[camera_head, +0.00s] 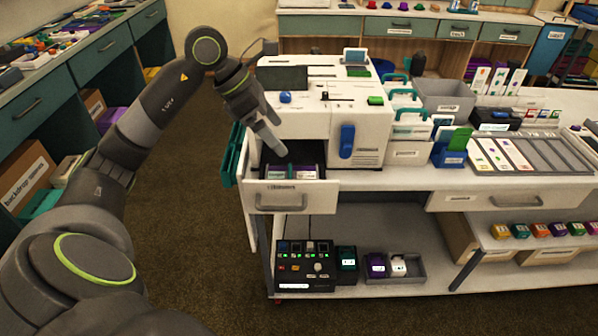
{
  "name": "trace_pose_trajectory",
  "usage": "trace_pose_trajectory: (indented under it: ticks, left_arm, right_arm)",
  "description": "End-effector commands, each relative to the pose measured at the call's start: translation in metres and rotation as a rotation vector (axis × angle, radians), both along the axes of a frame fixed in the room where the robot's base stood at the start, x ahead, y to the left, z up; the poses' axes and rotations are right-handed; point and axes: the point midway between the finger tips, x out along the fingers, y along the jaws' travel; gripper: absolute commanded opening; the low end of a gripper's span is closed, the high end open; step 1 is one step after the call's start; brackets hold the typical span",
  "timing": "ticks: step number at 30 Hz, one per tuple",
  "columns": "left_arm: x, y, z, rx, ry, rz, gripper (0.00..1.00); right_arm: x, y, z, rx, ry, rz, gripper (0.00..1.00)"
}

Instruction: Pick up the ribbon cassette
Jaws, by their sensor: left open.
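The pulled-out drawer (288,198) of the white cart holds small purple-and-white items (304,173) with a greenish part near the middle. One of these may be the ribbon cassette, but they are too small to tell apart. My left gripper (277,146) points down just above the drawer, in front of the white machine. Its jaws are open, and I see nothing held between them. The fingers partly hide the back of the drawer. My right gripper is out of view.
The white machine (300,122) with a blue lever (346,141) stands right behind the drawer. A teal panel (232,155) hangs at the cart's left. White bins (408,152) and a grey card tray (535,156) are to the right. A black control box (305,268) sits on the lower shelf.

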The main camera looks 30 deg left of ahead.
Motion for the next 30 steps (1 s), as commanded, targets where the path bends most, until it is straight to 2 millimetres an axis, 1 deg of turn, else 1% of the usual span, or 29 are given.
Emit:
trace_pose_trajectory:
  ticks: [1, 3, 6, 8, 11, 21, 24, 27, 30]
  left_arm:
    - [-0.001, 0.013, 0.005, 0.061, 0.007, 0.013, 0.96]
    - [-0.003, 0.026, 0.009, 0.125, 0.023, 0.027, 0.96]
    - [-0.005, 0.037, 0.012, 0.177, 0.038, 0.039, 0.96]
    - [-0.005, 0.039, 0.010, 0.187, 0.042, 0.042, 0.96]
    - [-0.002, 0.035, -0.002, 0.188, 0.046, 0.041, 0.96]
    - [0.015, 0.016, -0.063, 0.183, 0.047, 0.041, 0.96]
    - [0.019, 0.011, -0.077, 0.183, 0.046, 0.042, 0.96]
    - [0.022, 0.008, -0.088, 0.184, 0.044, 0.042, 0.96]
    - [0.024, 0.007, -0.093, 0.186, 0.043, 0.042, 0.96]
  right_arm:
    - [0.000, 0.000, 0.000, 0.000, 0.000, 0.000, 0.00]
    - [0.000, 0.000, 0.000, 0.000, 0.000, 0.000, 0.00]
    - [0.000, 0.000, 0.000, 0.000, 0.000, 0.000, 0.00]
    - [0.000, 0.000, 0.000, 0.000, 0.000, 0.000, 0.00]
    - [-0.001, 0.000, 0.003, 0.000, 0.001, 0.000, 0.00]
    - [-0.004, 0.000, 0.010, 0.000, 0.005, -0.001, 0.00]
    - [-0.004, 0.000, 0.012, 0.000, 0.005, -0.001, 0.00]
    - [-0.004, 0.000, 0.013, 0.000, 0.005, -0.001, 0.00]
    - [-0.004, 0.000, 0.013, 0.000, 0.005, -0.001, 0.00]
